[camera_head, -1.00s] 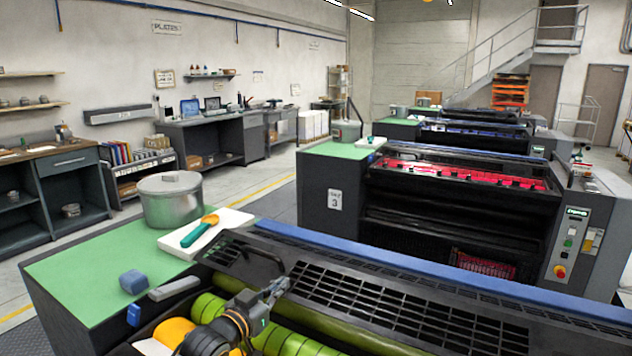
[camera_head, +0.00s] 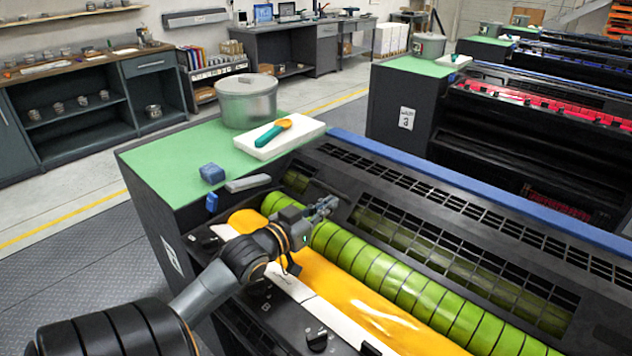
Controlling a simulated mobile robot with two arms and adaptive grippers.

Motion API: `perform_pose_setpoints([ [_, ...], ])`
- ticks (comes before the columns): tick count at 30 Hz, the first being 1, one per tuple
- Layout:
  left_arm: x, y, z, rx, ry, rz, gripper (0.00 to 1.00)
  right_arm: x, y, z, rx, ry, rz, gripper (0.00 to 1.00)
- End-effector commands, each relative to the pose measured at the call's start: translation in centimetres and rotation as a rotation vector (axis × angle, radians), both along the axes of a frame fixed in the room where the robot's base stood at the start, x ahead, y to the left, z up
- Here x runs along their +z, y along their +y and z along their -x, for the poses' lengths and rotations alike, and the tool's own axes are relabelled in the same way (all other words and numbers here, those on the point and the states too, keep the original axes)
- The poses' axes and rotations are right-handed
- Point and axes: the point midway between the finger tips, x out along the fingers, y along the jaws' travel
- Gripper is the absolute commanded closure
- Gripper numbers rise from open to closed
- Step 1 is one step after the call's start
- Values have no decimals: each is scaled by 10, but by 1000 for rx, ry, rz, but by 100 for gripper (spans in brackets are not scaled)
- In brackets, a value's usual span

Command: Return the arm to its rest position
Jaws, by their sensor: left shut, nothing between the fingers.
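My left arm comes in from the lower left and reaches over the near press. Its gripper (camera_head: 322,207) is shut and empty. It is above the green roller (camera_head: 385,262) and beside the black grille, near the left end of the press. I cannot tell the exact height of the gripper over the roller. Yellow ink (camera_head: 350,303) covers a wide strip in front of the roller, below the arm. My right gripper is not in view.
The green top (camera_head: 165,160) left of the press carries a lidded metal pot (camera_head: 247,105), a white slab (camera_head: 300,138) with a teal-handled spatula (camera_head: 274,133), and a blue block (camera_head: 212,173). A blue bar (camera_head: 450,183) runs behind the grille. Open floor (camera_head: 90,240) lies at left.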

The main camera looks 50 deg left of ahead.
Motion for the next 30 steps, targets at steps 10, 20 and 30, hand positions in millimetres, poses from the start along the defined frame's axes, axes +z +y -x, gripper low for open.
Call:
perform_pose_setpoints([
  [10,2,-3,45,0,1,1,100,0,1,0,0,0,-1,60],
  [20,4,-3,49,0,-2,1,100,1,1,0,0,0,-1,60],
  [30,52,-3,49,0,-2,1,100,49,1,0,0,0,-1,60],
])
